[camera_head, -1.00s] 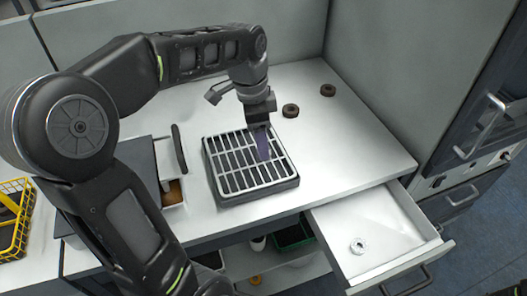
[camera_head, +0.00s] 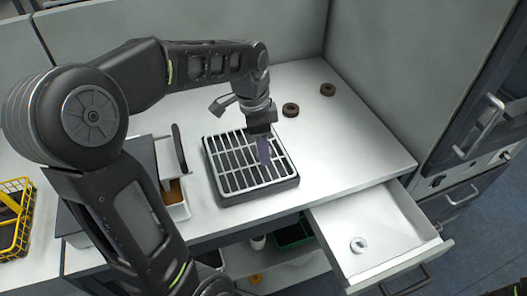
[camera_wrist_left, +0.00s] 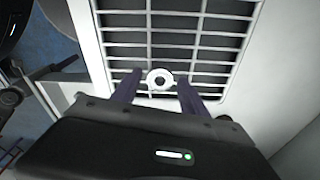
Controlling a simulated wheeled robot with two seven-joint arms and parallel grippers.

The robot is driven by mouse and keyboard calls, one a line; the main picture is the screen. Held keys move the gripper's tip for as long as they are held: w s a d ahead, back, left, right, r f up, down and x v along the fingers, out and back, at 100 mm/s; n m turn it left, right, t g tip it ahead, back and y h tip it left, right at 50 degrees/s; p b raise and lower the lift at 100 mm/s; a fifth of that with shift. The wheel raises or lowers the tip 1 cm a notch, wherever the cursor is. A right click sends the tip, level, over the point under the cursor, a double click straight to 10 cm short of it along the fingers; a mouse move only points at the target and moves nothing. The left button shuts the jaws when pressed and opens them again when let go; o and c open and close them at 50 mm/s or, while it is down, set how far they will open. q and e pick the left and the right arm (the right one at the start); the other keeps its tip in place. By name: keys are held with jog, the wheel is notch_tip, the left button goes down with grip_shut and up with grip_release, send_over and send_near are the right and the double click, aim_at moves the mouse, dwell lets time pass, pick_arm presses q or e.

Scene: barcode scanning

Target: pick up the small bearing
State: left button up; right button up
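A small pale metal bearing (camera_wrist_left: 159,79) shows in the left wrist view as a ring with a dark hole. It is at the white grate (camera_wrist_left: 175,20), near its edge. My left gripper (camera_wrist_left: 158,92) is open, with one dark finger on each side of the bearing; I cannot tell whether either finger touches it. In the head view the left gripper (camera_head: 264,151) points down at the black box with the white grate (camera_head: 229,176), and the bearing there is hidden. My right gripper is not in view.
Two dark brown rings (camera_head: 291,109) lie behind the grate. Another metal ring (camera_head: 358,244) lies in the open drawer (camera_head: 385,215) at front right. A white tray (camera_head: 176,210) stands left of the grate, and a yellow basket (camera_head: 14,225) at far left. The table's right side is clear.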

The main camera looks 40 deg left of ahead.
pick_arm(q)
grip_shut()
dwell(0.3)
notch_tip(320, 180, up, 10)
dwell(0.7)
dwell(0.4)
